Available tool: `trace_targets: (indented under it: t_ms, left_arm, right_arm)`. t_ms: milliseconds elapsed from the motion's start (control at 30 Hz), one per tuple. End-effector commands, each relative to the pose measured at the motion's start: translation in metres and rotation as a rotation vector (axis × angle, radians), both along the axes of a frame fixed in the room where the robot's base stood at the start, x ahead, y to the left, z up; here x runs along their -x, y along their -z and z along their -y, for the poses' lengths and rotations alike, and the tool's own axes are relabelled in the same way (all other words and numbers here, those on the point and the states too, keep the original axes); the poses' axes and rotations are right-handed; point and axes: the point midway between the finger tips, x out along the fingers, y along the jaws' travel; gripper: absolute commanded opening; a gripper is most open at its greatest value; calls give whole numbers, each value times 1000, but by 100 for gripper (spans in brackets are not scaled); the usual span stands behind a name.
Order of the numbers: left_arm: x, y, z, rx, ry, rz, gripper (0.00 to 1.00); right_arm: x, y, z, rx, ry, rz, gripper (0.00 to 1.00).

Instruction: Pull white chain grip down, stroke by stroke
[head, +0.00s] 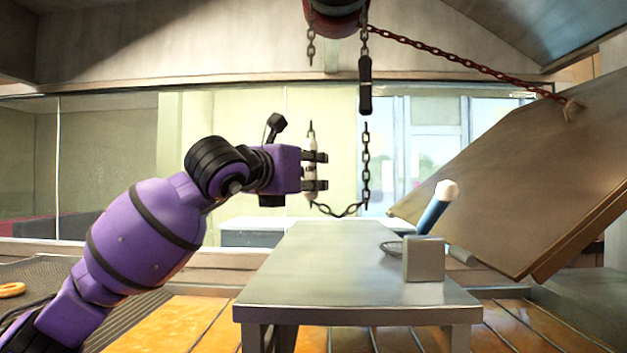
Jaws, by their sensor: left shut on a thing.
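A chain loop hangs from a dark red hoist (335,15) at the top of the head view. The white chain grip (311,150) sits on the loop's left strand, partly hidden by my fingers. My left gripper (316,172) is shut on the white grip, reaching it from the left side. A black grip (365,86) sits higher on the right strand. The chain's bottom (338,211) curves just above the table's far edge. A rusty chain (460,58) runs from the hoist to a tilted panel (520,180) at the right. My right gripper is out of view.
A grey metal table (330,270) stands in the middle, mostly clear. On its right side are a grey block-shaped holder (424,260) and a blue tool with a white tip (437,207). The tilted panel's lower edge hangs right of the table.

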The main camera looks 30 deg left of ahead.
Motion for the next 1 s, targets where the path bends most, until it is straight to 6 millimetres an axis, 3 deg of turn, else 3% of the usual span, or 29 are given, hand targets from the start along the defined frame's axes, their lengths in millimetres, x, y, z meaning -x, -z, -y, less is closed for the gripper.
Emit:
trace_targets:
  t_ms: [33,167,433,1000]
  left_arm:
    - [-2,8,1,1,2,-19,0]
    - [-1,-2,1,2,2,-14,0]
    - [5,-64,1,3,2,8,0]
    - [7,-167,0,4,1,15,0]
  right_arm:
    - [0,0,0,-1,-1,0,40]
    - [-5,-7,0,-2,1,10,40]
    - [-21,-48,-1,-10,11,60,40]
    - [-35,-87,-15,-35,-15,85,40]
